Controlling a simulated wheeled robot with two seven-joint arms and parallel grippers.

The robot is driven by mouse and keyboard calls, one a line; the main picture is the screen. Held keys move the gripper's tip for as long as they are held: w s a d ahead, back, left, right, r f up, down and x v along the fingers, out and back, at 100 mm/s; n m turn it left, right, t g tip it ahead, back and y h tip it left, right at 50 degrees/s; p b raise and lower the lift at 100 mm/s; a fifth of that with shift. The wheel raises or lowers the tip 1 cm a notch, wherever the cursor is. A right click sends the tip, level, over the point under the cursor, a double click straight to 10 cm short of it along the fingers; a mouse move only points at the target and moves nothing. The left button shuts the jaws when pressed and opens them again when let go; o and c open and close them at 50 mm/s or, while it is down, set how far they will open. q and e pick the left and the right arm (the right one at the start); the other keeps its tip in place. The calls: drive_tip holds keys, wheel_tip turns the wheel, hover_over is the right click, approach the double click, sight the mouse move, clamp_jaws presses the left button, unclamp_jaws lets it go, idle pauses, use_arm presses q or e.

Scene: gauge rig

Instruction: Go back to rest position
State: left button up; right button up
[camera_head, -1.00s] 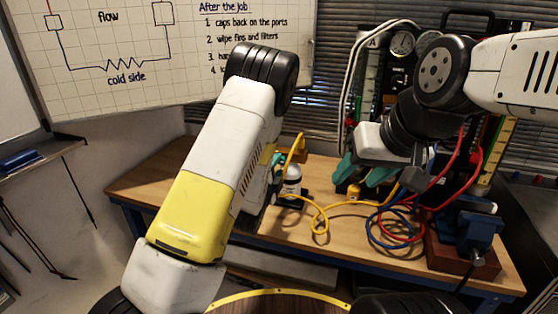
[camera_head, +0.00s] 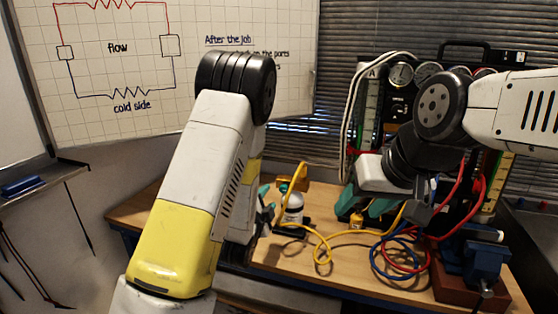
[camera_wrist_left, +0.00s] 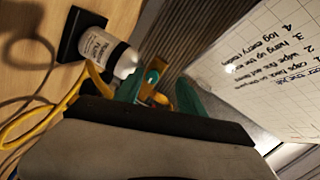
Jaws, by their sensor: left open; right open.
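My left arm reaches over the bench (camera_head: 135,212) from the left. Its gripper (camera_head: 266,202) is mostly hidden behind the forearm, with teal fingertips showing left of a white bottle (camera_head: 294,208). In the left wrist view the teal fingers (camera_wrist_left: 160,92) are apart, with a yellow part visible between or beyond them; the bottle (camera_wrist_left: 105,52) is beside them. My right gripper (camera_head: 368,206) hangs open above the bench, in front of the gauge panel (camera_head: 399,105), with teal fingers pointing down-left. I see nothing held in it.
A blue vise (camera_head: 486,258) stands at right. The whiteboard (camera_head: 190,60) is behind my left arm.

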use_arm(q)
drive_tip(key=s+a+r+n+g+y, duration=0.2)
drive_tip(key=s+a+r+n+g, duration=0.35)
drive_tip(key=r+n, duration=0.45)
drive_tip(key=s+a+r+n+g, duration=0.2)
drive_tip(key=s+r+n, duration=0.1)
drive_tip(key=s, duration=0.8)
drive_tip(key=s+a+r+n+g, duration=0.2)
drive_tip(key=s+r+n, duration=0.1)
drive_tip(key=s, duration=0.8)
drive_tip(key=shift+s+a+r+g, duration=0.25)
drive_tip(key=shift+r+g, duration=0.1)
drive_tip(key=shift+r, duration=0.2)
